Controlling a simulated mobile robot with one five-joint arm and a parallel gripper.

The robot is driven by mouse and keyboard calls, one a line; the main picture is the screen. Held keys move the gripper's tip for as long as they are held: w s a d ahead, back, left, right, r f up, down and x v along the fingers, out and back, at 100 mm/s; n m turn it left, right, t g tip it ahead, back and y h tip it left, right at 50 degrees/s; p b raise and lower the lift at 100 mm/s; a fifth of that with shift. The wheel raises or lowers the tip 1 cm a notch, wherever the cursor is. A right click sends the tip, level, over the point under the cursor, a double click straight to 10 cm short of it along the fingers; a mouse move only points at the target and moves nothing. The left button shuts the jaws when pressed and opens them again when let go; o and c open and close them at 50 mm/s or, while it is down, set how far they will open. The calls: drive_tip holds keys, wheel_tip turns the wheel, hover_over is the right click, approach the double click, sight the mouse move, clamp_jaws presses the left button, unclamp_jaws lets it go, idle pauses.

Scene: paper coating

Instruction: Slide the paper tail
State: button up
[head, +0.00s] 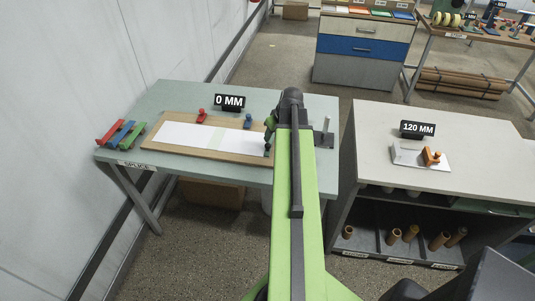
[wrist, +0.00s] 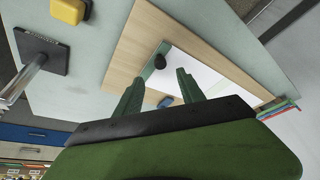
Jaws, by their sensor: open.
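The white paper (head: 200,138) lies flat on a wooden board (head: 158,146) on the pale green splice table. Its right end lies by my gripper (head: 268,147). In the wrist view, the paper (wrist: 195,72) has a greenish strip (wrist: 150,72) at its near end, with a dark round knob (wrist: 160,61) on it. My gripper (wrist: 157,82) is open, its two green fingers apart and nothing held between them. The fingers point at the paper's end near the knob. I cannot tell whether they touch it.
Red (head: 202,115) and blue (head: 248,121) pieces stand along the board's far edge. Several coloured bars (head: 121,134) lie at the table's left. A post on a dark plate (wrist: 40,52) and a yellow block (wrist: 68,11) are nearby. A grey bench (head: 470,150) stands at right.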

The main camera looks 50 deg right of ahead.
sight(269, 145)
drive_tip(key=b+x, duration=0.6)
drive_tip(key=x, duration=0.3)
drive_tip(key=shift+b, duration=0.35)
drive_tip(key=shift+r, duration=0.15)
clamp_jaws()
idle(0.5)
